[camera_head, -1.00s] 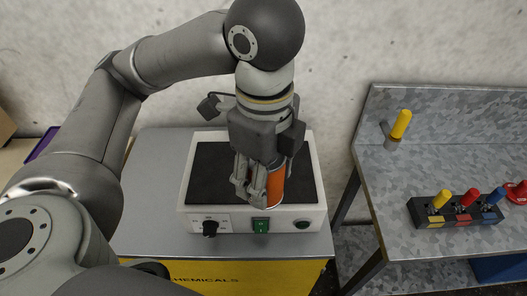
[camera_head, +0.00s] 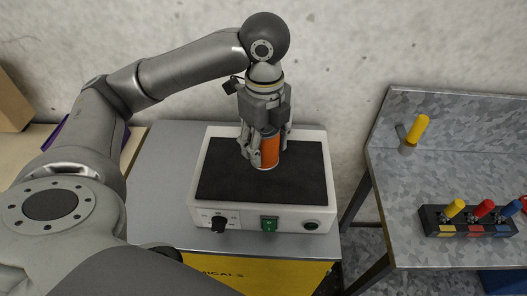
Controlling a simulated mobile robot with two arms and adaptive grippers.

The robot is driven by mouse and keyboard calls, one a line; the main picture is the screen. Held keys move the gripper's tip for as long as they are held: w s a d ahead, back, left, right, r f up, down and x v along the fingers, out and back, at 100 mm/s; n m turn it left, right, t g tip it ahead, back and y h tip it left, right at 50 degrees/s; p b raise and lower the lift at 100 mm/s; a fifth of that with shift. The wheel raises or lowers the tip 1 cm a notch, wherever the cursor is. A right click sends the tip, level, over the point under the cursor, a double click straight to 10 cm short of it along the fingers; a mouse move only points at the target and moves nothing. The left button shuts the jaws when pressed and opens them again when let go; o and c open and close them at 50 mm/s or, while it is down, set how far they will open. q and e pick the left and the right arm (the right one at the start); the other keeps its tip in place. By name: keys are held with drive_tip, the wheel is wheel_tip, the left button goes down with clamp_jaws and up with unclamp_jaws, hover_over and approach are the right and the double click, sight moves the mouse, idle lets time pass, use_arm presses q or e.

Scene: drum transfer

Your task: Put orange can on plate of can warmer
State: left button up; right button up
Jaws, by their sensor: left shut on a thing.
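The orange can (camera_head: 269,152) is upright in my left gripper (camera_head: 265,152), whose fingers are shut around it. The can warmer (camera_head: 262,226) is a white box with a dark flat plate (camera_head: 225,186) on top. The can and gripper are over the far middle part of the plate. The can's lower end is at or just above the plate; I cannot tell if it touches. The gripper hides part of the can. My right gripper is not in view.
The warmer stands on a grey cabinet top (camera_head: 165,190) with a yellow front. At the right, a metal bench (camera_head: 395,190) holds a yellow-handled tool (camera_head: 418,128) and a black rack (camera_head: 466,229) with coloured handles. A concrete wall is behind.

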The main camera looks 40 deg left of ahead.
sight(263, 154)
use_arm(q)
drive_tip(key=shift+w+a+f, duration=0.3)
drive_tip(key=shift+f, duration=0.15)
drive_tip(key=f, duration=0.1)
drive_tip(key=f+p, duration=0.1)
drive_tip(key=f, duration=0.1)
drive_tip(key=shift+w+a+f, duration=0.1)
drive_tip(key=shift+w+a, duration=0.05)
drive_tip(key=shift+a, duration=0.05)
drive_tip(key=shift+f, duration=0.2)
drive_tip(key=shift+f, duration=0.15)
drive_tip(key=o, duration=1.3)
wheel_tip(263, 154, up, 12)
drive_tip(key=shift+d+r, duration=0.1)
drive_tip(key=shift+r, duration=0.05)
